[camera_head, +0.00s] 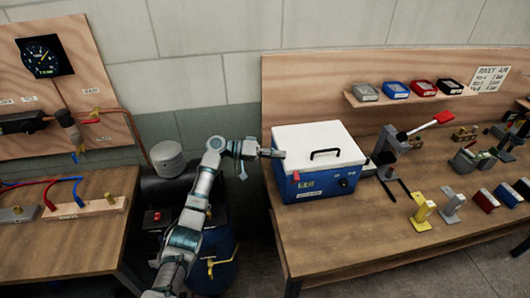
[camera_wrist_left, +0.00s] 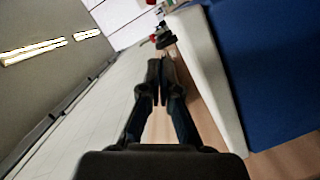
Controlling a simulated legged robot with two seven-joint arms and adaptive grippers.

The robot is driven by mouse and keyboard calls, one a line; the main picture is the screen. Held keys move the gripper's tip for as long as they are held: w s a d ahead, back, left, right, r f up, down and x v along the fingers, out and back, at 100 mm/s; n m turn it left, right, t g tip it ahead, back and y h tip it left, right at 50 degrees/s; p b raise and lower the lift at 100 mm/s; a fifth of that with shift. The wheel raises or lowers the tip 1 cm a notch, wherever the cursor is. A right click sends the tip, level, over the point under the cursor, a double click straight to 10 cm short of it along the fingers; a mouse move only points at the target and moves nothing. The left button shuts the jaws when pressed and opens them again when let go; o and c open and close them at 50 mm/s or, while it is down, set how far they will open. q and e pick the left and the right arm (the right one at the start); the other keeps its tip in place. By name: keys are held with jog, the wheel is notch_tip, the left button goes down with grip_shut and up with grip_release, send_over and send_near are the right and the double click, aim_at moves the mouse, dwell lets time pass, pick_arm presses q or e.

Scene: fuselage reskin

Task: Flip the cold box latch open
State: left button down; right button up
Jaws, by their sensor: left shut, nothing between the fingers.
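The cold box (camera_head: 330,188) is blue with a white lid (camera_head: 300,138) and a black handle; the lid looks closed. A small red latch (camera_head: 296,176) shows on the front face near the left corner. My left gripper (camera_head: 279,154) is at the left edge of the lid, above and left of the latch; I cannot tell whether it touches the box. In the left wrist view the gripper (camera_wrist_left: 160,72) is shut and empty, with the white lid edge (camera_wrist_left: 212,85) and blue body (camera_wrist_left: 275,60) beside it on the right. The latch is not visible there. My right gripper is not in view.
The box stands at the left end of a wooden workbench (camera_head: 345,240).

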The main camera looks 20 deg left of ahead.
aim_at(294, 176)
pick_arm(q)
jog(key=s+d+m+b, duration=0.1)
jog(key=s+d+f+m+b, duration=0.1)
jog(key=s+d, duration=0.1)
jog(key=s+d+f+m+y, duration=0.1)
jog(key=s+d+m, duration=0.1)
jog(key=shift+s+d+f+t+b, duration=0.25)
jog(key=shift+t+b, duration=0.15)
jog(key=shift+s, duration=0.1)
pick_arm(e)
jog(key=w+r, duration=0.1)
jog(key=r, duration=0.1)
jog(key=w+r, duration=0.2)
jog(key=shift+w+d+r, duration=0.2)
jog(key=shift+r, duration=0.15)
pick_arm(q)
jog(key=shift+r, duration=0.1)
